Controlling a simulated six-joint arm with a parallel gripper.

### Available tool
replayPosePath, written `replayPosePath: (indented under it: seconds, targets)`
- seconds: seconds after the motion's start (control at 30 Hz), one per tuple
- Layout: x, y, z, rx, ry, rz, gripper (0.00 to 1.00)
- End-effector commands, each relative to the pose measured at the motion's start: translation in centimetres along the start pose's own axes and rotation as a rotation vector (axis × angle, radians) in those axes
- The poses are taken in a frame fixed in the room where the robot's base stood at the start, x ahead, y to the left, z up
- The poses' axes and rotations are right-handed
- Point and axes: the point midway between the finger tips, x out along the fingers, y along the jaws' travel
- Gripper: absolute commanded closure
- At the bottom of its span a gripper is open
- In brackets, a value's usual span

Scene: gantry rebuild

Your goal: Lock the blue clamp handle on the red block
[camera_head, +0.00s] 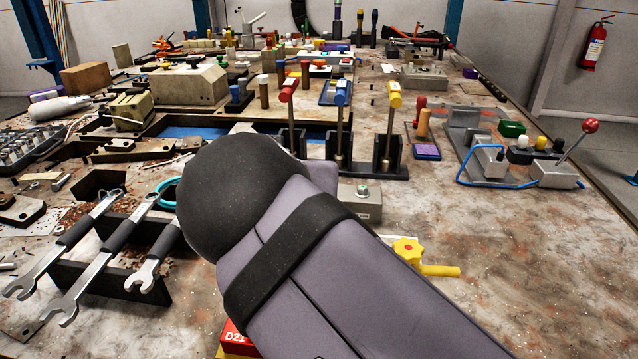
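A blue-topped upright lever (341,93) stands farther back in a black base, between a red-topped lever and a yellow-topped one. I cannot tell whether it has to do with the red block. My gripper is not in view; my grey arm with its dark rounded joint fills the middle foreground.
Several wrenches (92,262) lie on a black rack at left. A yellow knob valve (410,250) sits just right of my arm. A red-knobbed lever unit (556,174) with a blue cable stands at right. The table's (530,285) right front is clear.

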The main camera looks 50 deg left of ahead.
Motion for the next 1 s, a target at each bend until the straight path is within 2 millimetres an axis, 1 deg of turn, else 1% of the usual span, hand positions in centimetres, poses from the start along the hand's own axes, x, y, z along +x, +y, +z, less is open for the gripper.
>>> replayPosePath:
  seconds: [0.5,0.53,0.57,0.6,0.9,1.0]
  targets:
    - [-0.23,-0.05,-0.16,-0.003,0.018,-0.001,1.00]
    - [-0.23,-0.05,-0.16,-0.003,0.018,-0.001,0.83]
    - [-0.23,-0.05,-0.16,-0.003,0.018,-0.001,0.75]
    - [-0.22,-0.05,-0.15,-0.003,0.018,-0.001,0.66]
    - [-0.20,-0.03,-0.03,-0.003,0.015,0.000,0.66]
    - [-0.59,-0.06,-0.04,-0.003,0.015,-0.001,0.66]
